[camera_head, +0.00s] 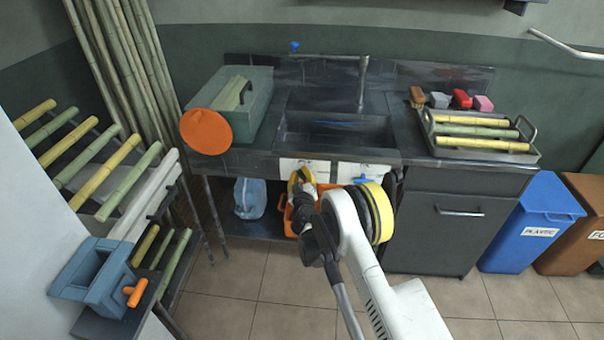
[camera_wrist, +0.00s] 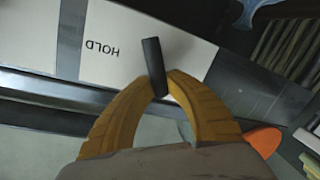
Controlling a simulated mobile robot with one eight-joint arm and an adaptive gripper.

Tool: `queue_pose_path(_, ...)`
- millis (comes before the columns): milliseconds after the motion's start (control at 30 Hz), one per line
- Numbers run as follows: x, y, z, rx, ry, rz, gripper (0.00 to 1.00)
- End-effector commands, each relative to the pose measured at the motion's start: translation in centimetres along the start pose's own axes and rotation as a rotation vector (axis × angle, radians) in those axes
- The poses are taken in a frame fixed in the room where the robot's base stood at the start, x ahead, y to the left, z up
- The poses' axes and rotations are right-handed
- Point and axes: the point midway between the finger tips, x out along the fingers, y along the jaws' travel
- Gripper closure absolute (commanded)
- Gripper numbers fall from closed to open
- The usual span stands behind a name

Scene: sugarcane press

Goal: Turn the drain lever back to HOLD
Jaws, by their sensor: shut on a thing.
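My gripper (camera_head: 301,180) is at the front of the sink counter, by a white label plate (camera_head: 288,163). In the wrist view the yellow fingers (camera_wrist: 160,88) close around the lower part of a dark bar, which looks like the drain lever (camera_wrist: 152,58). The bar stands slightly tilted in front of the white plate (camera_wrist: 130,35). The word HOLD reads upside down on the plate, just left of the bar. The lever's pivot and any other marking are not clear. In the head view my gripper hides the lever.
A dark sink (camera_head: 335,135) lies above the plates. A second white plate (camera_head: 364,172) with a blue handle is to the right, partly behind my arm. A blue container (camera_head: 250,198) and an orange crate (camera_head: 289,220) are below. A tray of cane (camera_head: 535,155) sits right.

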Motion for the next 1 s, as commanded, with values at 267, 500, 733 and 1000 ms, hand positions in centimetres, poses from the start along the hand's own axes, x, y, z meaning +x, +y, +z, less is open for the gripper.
queue_pose_path(267,0.1,-0.7,0.1,-0.257,-0.052,0.0,1.0)
queue_pose_path(500,0.2,-1.1,0.3,-0.483,-0.096,0.0,1.0)
queue_pose_path(733,0.3,-1.6,0.6,-0.69,-0.138,0.0,1.0)
queue_pose_path(1000,0.3,-1.8,0.9,-0.883,-0.177,0.001,1.0)
